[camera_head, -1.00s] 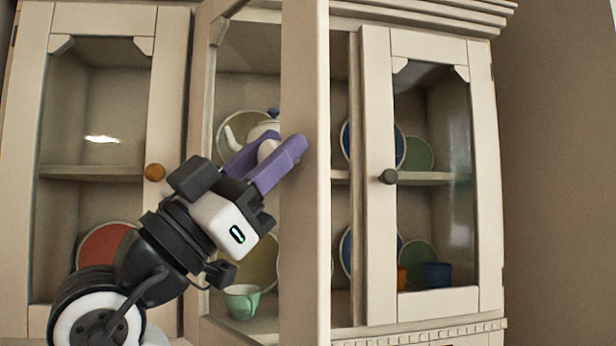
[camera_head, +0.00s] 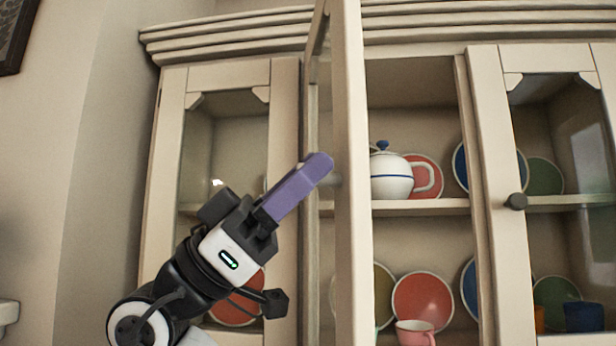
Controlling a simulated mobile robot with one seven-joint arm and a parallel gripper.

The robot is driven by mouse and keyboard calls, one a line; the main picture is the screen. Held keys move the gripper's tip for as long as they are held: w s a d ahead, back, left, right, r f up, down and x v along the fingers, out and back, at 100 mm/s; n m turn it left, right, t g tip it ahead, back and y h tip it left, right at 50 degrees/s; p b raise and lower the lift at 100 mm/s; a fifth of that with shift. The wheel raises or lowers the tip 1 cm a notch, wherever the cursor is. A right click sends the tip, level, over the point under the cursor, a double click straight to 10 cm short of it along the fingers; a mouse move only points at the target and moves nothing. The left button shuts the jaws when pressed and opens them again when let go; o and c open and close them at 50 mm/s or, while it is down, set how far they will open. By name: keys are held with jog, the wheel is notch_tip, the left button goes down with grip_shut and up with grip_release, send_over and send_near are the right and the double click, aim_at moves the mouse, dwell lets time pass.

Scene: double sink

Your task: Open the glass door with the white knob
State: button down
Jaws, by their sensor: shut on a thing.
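The middle glass door (camera_head: 351,170) of the cream cabinet stands swung out toward me and is seen almost edge-on. My gripper (camera_head: 318,166), with purple fingers, is at the left side of this door near its free edge. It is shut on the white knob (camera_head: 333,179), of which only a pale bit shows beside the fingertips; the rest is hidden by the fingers. The door's glass is barely visible at this angle.
Right of the door, open shelves hold a white teapot (camera_head: 391,176), plates and a pink cup (camera_head: 415,332). The right glass door (camera_head: 487,190) with a dark knob (camera_head: 516,201) is shut. The left glass door (camera_head: 284,110) is shut behind my arm.

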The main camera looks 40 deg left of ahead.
jog(key=c, duration=1.1)
grip_release()
jog(key=shift+f, duration=0.1)
jog(key=b+v, duration=0.4)
jog(key=v, duration=0.9)
jog(key=shift+s+a+f+b, duration=0.2)
jog(key=shift+a+b, duration=0.05)
jog(key=shift+b, duration=0.1)
